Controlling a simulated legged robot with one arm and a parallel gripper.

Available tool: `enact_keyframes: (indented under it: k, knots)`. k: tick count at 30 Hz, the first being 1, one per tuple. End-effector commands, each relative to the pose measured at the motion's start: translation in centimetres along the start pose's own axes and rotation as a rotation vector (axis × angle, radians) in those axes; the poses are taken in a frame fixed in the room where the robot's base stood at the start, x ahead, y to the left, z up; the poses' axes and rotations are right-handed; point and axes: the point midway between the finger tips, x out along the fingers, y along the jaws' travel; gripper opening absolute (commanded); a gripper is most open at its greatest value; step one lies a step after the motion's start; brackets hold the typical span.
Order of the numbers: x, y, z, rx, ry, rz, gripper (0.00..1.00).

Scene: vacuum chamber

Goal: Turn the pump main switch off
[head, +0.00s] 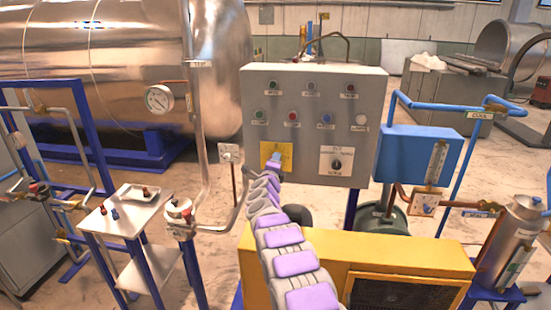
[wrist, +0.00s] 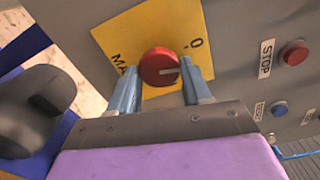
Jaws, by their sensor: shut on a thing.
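The pump main switch is a red rotary knob (wrist: 160,66) on a yellow plate (wrist: 122,36) in the wrist view. The plate reads "MA…", partly covered, and "0". The knob's white mark points to the right in that view, towards the right finger and below the "0". My gripper (wrist: 160,82) has one finger on each side of the knob and is shut on it. In the head view my gripper (head: 276,157) is at the yellow plate (head: 266,150), low on the grey control panel (head: 313,85). There it hides the knob.
Several buttons and lamps sit above the plate, including a red STOP button (wrist: 294,53). A black selector (head: 336,164) is to the right. A yellow housing (head: 400,252) stands below, and a small white table (head: 125,215) at left.

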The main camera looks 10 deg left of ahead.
Motion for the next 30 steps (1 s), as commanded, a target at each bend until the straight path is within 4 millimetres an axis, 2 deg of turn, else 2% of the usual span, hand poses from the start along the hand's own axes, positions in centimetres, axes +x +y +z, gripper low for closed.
enact_keyframes:
  k: [1,12,29,30]
  knots:
    - [-0.15,-0.34,0.59,-0.035,-0.008,0.002,0.18]
    - [-0.2,0.15,0.55,-0.193,-0.009,0.004,0.18]
    - [-0.2,0.52,0.49,-0.22,-0.009,0.007,0.18]
    - [-0.2,0.54,0.48,-0.22,-0.008,0.007,0.51]
